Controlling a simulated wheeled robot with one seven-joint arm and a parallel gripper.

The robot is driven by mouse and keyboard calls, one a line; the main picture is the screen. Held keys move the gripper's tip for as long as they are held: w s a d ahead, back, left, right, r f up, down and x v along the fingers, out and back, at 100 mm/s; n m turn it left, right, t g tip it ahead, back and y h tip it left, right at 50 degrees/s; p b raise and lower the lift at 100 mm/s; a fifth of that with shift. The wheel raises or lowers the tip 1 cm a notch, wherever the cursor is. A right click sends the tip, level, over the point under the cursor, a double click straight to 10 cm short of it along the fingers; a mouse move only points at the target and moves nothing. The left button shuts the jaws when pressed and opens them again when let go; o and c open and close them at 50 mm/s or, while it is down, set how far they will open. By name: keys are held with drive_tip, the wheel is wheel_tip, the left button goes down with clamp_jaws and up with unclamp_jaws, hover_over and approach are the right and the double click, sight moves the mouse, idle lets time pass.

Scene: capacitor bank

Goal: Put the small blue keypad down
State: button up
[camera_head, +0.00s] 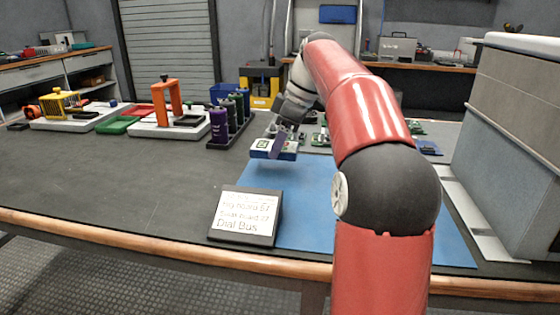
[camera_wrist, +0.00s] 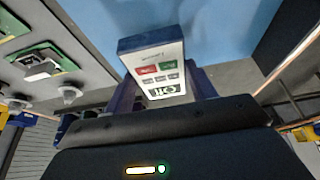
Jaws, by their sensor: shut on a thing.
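The small blue keypad (camera_head: 272,150) has a white face with a dark display and red and green keys. My gripper (camera_head: 281,143) is shut on it and holds it over the far left part of the blue mat (camera_head: 312,184). A faint shadow lies on the mat below, so the keypad appears to be above the mat. In the wrist view the keypad (camera_wrist: 156,68) sticks out beyond the gripper, with its keys and display facing the camera. The gripper's fingers are partly hidden behind the wrist housing in that view.
A sign (camera_head: 245,215) stands at the mat's front left. Purple and dark cylinders (camera_head: 219,127) stand in a rack left of the keypad. Green circuit boards (camera_wrist: 42,66) lie on a grey panel beside the mat. A large grey cabinet (camera_head: 510,150) bounds the right side.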

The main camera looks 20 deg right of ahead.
sight(280, 169)
drive_tip(key=shift+f+b, duration=0.4)
drive_tip(key=shift+f, duration=1.35)
drive_tip(key=shift+f, duration=0.1)
drive_tip(key=o, duration=1.1)
drive_tip(key=p+v, duration=0.3)
drive_tip(key=v, duration=0.9)
drive_tip(key=shift+p, duration=0.35)
